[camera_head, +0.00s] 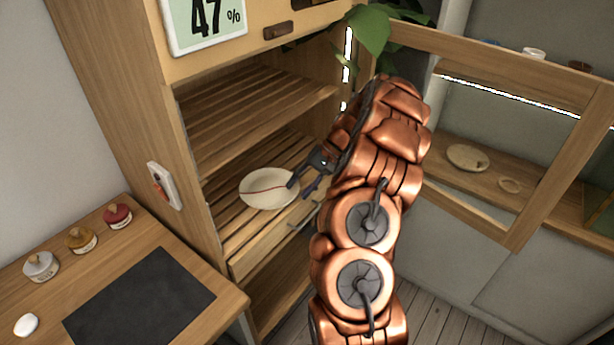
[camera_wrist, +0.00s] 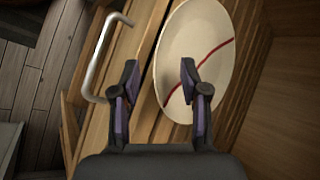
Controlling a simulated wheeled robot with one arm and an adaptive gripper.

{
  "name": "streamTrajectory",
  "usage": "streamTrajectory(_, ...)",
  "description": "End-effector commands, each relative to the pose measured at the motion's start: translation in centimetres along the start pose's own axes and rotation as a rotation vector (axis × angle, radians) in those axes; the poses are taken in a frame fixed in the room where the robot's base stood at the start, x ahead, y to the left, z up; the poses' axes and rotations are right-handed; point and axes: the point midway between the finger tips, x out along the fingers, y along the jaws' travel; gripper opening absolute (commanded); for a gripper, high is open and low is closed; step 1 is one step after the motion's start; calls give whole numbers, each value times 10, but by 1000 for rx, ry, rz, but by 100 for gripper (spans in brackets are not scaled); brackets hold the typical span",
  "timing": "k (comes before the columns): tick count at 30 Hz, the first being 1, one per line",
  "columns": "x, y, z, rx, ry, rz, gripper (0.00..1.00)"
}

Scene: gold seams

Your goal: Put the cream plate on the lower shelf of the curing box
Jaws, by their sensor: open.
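The cream plate (camera_head: 268,188) has a dark red line across it and lies on the lower slatted shelf (camera_head: 232,229) of the wooden curing box (camera_head: 200,203). In the wrist view the plate (camera_wrist: 208,50) lies ahead of my gripper, with its near rim close to the right finger. My gripper (camera_head: 301,187) is at the plate's right edge in the head view. Whether the right finger touches the plate I cannot tell.
The upper slatted shelf (camera_head: 250,105) is empty. A metal handle (camera_wrist: 100,60) sits on the drawer below the plate. The glazed door (camera_head: 520,225) stands open at the right. Small jars (camera_head: 80,238) and a dark mat (camera_head: 140,305) are on the left table. Leaves (camera_head: 370,28) hang near the top.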

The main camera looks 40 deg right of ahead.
Motion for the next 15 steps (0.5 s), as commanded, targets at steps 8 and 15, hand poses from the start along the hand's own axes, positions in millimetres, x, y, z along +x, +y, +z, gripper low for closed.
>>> streamTrajectory(8, 10, 0, 0, 0, 0, 0, 45)
streamTrajectory(15, 10, 0, 0, 0, 0, 0, 43)
